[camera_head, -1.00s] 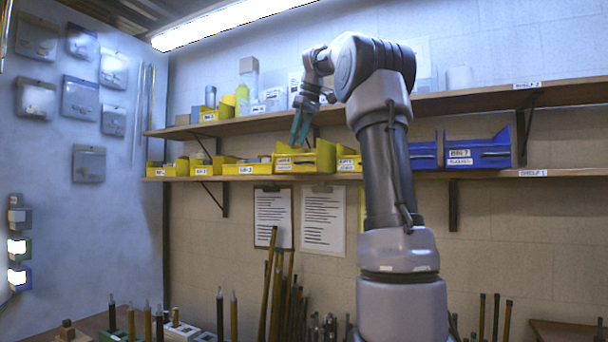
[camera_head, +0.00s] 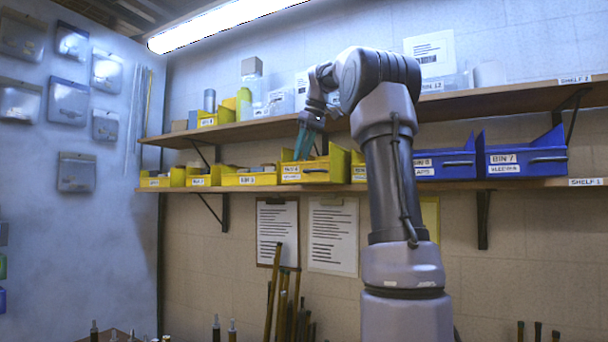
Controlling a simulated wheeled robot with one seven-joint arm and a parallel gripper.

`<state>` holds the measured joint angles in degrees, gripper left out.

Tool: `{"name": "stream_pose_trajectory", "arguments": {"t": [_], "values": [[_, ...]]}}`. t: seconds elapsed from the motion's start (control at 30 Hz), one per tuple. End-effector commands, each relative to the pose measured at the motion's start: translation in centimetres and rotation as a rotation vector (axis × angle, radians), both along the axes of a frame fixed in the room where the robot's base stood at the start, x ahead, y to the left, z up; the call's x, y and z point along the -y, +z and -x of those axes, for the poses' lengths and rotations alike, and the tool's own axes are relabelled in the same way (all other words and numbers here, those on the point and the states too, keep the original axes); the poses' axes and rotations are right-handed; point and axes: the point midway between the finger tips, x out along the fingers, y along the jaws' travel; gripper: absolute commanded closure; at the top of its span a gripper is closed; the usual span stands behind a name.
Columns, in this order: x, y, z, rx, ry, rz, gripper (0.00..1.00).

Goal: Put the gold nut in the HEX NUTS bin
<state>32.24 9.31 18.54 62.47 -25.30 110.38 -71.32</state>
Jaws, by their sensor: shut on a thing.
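My gripper (camera_head: 304,142) has teal fingers pointing down over a larger yellow bin (camera_head: 322,172) on the lower shelf. The fingertips are at or just behind its rim, and I cannot tell how deep they reach. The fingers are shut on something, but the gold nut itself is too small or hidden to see. The bin's label (camera_head: 291,173) is too small to read surely, so I cannot tell which bin is HEX NUTS.
More yellow bins (camera_head: 249,179) stand to the left on the lower shelf (camera_head: 400,186). Blue bins (camera_head: 523,158) stand to the right, beyond my arm. The upper shelf (camera_head: 470,103) runs close above, holding containers. Clipboards (camera_head: 333,236) hang below.

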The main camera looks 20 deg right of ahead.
Motion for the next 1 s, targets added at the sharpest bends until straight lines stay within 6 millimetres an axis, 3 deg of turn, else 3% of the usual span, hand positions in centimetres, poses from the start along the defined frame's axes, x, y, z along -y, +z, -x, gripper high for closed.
{"name": "stream_pose_trajectory", "arguments": {"t": [0.4,0.8,0.83,0.87,1.0], "values": [[0.0,-5.0,0.1,-0.001,-0.001,-0.001,1.0],[0.0,-5.7,0.0,0.0,0.0,0.0,1.0],[0.0,-5.7,0.0,0.0,0.0,0.0,0.6],[0.0,-5.7,0.0,0.0,0.0,0.0,0.55],[0.0,-5.7,0.0,0.0,0.0,0.0,0.55]]}}
